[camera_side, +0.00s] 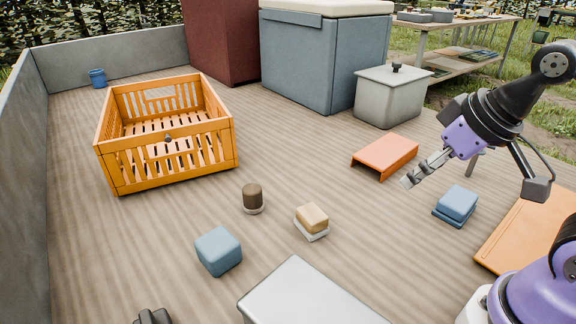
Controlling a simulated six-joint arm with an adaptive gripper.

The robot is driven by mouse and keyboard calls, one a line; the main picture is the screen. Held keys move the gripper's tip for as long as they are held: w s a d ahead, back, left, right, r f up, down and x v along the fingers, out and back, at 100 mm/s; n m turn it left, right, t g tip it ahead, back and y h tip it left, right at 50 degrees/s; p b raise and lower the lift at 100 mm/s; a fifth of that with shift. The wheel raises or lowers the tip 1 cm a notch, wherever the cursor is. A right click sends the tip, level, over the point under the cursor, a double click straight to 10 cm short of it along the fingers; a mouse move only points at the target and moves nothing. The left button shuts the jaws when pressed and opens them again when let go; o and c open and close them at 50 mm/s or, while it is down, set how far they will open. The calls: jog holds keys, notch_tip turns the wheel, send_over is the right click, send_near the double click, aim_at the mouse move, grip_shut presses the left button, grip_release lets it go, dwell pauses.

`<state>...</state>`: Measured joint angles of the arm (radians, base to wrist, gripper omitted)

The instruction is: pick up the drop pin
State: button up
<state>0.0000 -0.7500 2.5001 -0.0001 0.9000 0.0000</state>
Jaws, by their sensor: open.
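A small dark round knob (168,138) shows at the near wall of the orange slatted crate (118,160). It may be the head of the drop pin, but it is too small to tell, and any shaft is hidden. My gripper (408,182) is open and empty. It hangs at the right, tilted down to the left, beside an orange bracket-like piece (388,153). It is well to the right of the crate and touches nothing that I can see.
A brown cylinder (252,194), tan block (312,216) and blue cube (218,251) stand mid-deck. A blue block (457,203) and orange board (532,228) lie right. A lidded grey box (390,98) stands behind; a pale box (305,295) is in front. Deck between crate and bracket is clear.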

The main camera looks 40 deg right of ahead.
jog(key=w+d+r+n+g, duration=0.1)
jog(key=w+d, duration=0.2)
jog(key=d, duration=0.4)
jog(key=w+d+r+g+h, duration=0.1)
jog(key=w+d+r+g, duration=0.15)
jog(key=d, duration=0.45)
jog(key=w+d+r+n, duration=0.1)
jog(key=w+d, duration=0.3)
jog(key=d, duration=0.3)
jog(key=s+d+f, duration=0.2)
jog(key=d, duration=0.3)
jog(key=s+d+f+n+g, duration=0.1)
jog(key=s+d+f, duration=0.1)
jog(key=d, duration=0.3)
jog(key=s+d+f+n+g+y, duration=0.1)
jog(key=d+f, duration=0.2)
jog(key=d, duration=0.3)
jog(key=shift+s+f, duration=0.25)
jog(key=shift+s, duration=0.15)
jog(key=f, duration=0.5)
jog(key=shift+s+d+f, duration=0.2)
jog(key=shift+s, duration=0.05)
send_over(468, 176)
jog(key=f, duration=0.5)
jog(key=shift+w+d+f, duration=0.15)
jog(key=shift+d+f, duration=0.05)
jog(key=shift+d, duration=0.15)
grip_shut()
